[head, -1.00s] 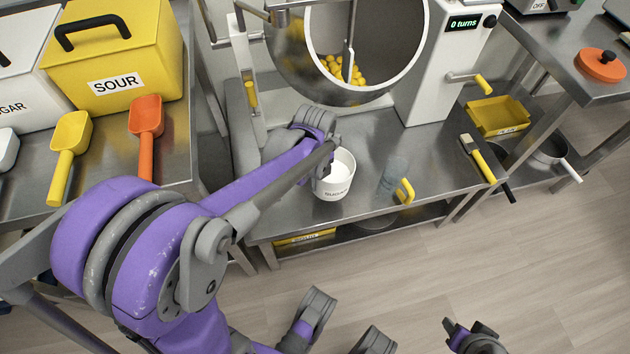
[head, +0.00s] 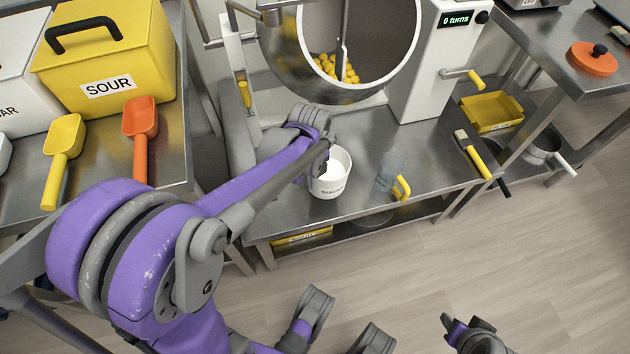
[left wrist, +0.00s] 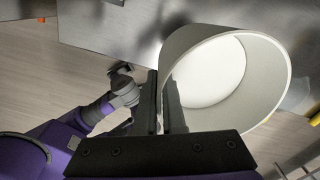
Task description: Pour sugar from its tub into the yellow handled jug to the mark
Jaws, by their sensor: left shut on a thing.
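The sugar tub (head: 334,186) is a white, open-topped cup with a SUGAR label on the lower bench. It looks upright, and whether it touches the bench is unclear. White sugar (left wrist: 208,72) shows inside it in the left wrist view. My left gripper (left wrist: 160,105) is shut on the tub's wall at its left side; in the head view the wrist partly hides this grip. The clear jug (head: 388,171) with a yellow handle (head: 401,188) stands just right of the tub, apart from it. My right gripper (head: 462,332) shows only partly at the bottom edge; its jaws are unclear.
A drum (head: 290,75) with yellow gummies is behind the tub. A brush (head: 474,155) and yellow tray (head: 492,112) lie to the right. Yellow (head: 63,155) and orange (head: 140,130) scoops and a SOUR bin (head: 110,50) are on the left bench.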

